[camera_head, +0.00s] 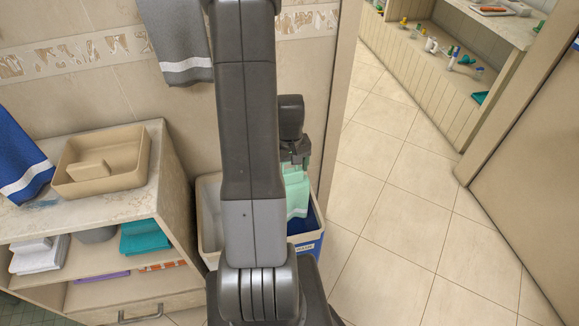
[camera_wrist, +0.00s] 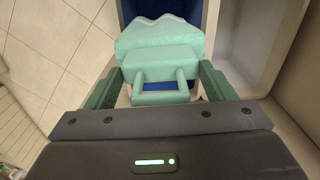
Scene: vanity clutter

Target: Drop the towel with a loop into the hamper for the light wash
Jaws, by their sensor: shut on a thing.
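My gripper (camera_head: 295,158) is shut on the mint-green towel (camera_head: 298,193), which hangs below it. In the wrist view the towel (camera_wrist: 160,42) spreads out beyond the fingers, with a loop (camera_wrist: 160,84) at the near end between them. The towel hangs over a blue hamper (camera_head: 309,246) with a label on its front. Blue also shows under the towel in the wrist view. A pale hamper (camera_head: 208,205) stands beside it on the left, partly hidden by my arm. Its pale inside (camera_wrist: 250,45) is right of the towel in the wrist view.
A shelf unit (camera_head: 160,190) at left bears a beige tray (camera_head: 140,158) and a blue towel (camera_head: 20,165); folded towels lie inside. A grey towel (camera_head: 180,40) hangs on the wall. A door frame (camera_head: 338,95) stands right of the hampers. The tiled floor (camera_head: 400,200) further right is clear.

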